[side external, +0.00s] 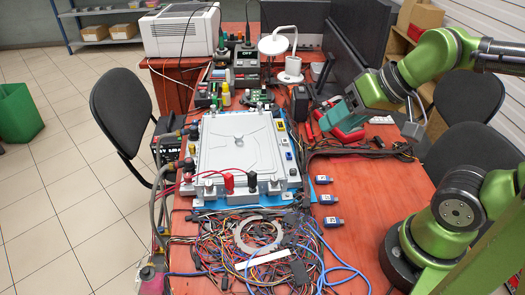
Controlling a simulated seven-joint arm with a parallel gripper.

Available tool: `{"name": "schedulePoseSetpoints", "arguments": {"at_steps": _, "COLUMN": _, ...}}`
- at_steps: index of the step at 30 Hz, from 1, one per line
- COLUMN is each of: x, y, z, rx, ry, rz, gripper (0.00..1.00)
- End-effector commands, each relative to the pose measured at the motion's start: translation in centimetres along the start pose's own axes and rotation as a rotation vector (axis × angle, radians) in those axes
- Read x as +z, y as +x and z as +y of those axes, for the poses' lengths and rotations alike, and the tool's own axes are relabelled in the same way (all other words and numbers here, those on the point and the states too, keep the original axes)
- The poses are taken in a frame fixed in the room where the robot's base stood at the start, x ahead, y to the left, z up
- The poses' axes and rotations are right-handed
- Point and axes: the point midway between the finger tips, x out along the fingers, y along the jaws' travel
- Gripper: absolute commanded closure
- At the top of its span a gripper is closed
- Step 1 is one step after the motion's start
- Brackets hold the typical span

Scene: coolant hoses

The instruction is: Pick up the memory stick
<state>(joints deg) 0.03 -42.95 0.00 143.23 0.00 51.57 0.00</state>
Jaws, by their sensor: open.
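Three small blue sticks with pale labels, which look like memory sticks, lie on the red-brown table in a loose column right of the big metal unit. The far one (322,180), the middle one (326,199) and the near one (331,222) lie apart from each other. Their labels are too small to read surely. My gripper (332,126) is at the end of the green arm, above the table's right side and behind the sticks. It is open and apart from all three. Its fingertips are hard to make out against red items there.
A large metal-lidded unit (236,148) fills the table's middle, with red and black plugs. A wire tangle (240,250) and a blue cable (345,262) lie in front. Dark cables (370,150) lie behind the sticks. Bare table (365,195) is free right of them.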

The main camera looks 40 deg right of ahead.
Motion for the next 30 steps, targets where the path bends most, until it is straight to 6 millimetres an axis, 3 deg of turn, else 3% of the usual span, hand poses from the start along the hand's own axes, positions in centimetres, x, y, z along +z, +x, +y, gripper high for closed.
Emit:
{"name": "schedulePoseSetpoints", "arguments": {"at_steps": 8, "x": -1.3, "y": 3.5, "z": 2.1, "rx": 0.109, "ry": -0.025, "rz": -0.152, "gripper": 0.48}}
{"name": "schedulePoseSetpoints", "arguments": {"at_steps": 16, "x": -3.9, "y": 8.6, "z": 6.7, "rx": 0.166, "ry": -0.598, "rz": -0.528, "gripper": 0.48}}
{"name": "schedulePoseSetpoints", "arguments": {"at_steps": 21, "x": -4.9, "y": 9.2, "z": 7.8, "rx": 0.099, "ry": -0.919, "rz": -0.655, "gripper": 0.48}}
{"name": "schedulePoseSetpoints", "arguments": {"at_steps": 24, "x": -5.1, "y": 8.8, "z": 7.8, "rx": 0.070, "ry": -1.027, "rz": -0.674, "gripper": 0.48}}
{"name": "schedulePoseSetpoints", "arguments": {"at_steps": 30, "x": -4.1, "y": 10.0, "z": 8.4, "rx": 0.044, "ry": -1.080, "rz": -0.691, "gripper": 0.48}}
